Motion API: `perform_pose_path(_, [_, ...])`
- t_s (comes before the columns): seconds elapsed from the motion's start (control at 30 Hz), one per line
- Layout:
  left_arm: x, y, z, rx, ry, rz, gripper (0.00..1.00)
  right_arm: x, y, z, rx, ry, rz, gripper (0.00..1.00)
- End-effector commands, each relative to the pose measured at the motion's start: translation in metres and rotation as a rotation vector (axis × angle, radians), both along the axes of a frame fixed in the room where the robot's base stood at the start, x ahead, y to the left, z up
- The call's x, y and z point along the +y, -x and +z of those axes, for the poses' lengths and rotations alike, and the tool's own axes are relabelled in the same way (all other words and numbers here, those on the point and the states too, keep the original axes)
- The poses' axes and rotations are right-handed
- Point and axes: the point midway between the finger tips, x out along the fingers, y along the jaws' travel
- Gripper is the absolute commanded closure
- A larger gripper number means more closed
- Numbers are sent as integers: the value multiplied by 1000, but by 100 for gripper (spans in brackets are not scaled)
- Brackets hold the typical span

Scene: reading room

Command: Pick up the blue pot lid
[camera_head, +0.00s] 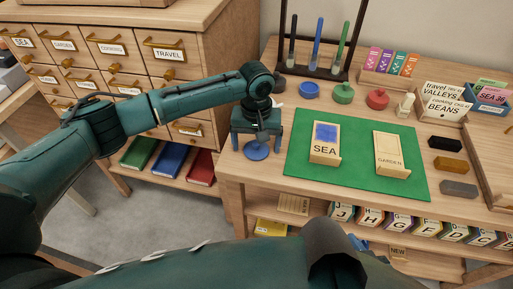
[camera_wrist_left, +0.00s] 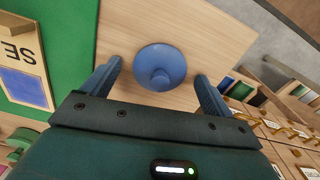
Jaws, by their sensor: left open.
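The blue pot lid (camera_head: 257,151) is a round disc on the bare wood left of the green mat, close to the table's front left corner. In the left wrist view the lid (camera_wrist_left: 163,58) lies face up with a round knob in its middle. My left gripper (camera_head: 257,143) is open over the lid and points down. In the wrist view its two fingers (camera_wrist_left: 158,88) are spread on either side of the lid, with gaps to both. My right arm crosses the bottom of the head view; its gripper's jaws are not clear.
The green mat (camera_head: 358,186) holds a SEA box (camera_head: 325,157) and a GARDEN box (camera_head: 391,168). Blue, green and red lidded pots stand behind it, near a rack (camera_head: 320,72) of coloured rods. A drawer cabinet (camera_head: 115,62) is at the left.

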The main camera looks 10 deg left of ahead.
Motion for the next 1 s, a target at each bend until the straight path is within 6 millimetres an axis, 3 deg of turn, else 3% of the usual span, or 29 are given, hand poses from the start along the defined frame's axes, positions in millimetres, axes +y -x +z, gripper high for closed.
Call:
perform_pose_path(0.07, [0,0,0,0,0,0,15,0,0,0,-1,-1,-1,64])
perform_pose_path(0.63, [0,0,1,0,0,0,62,0,0,-1,3,2,-1,64])
perform_pose_path(0.87, [0,0,2,-1,1,0,62,0,1,-2,5,2,-1,64])
perform_pose_path(1.0, [0,-1,18,-2,3,0,62,0,1,0,4,5,-1,64])
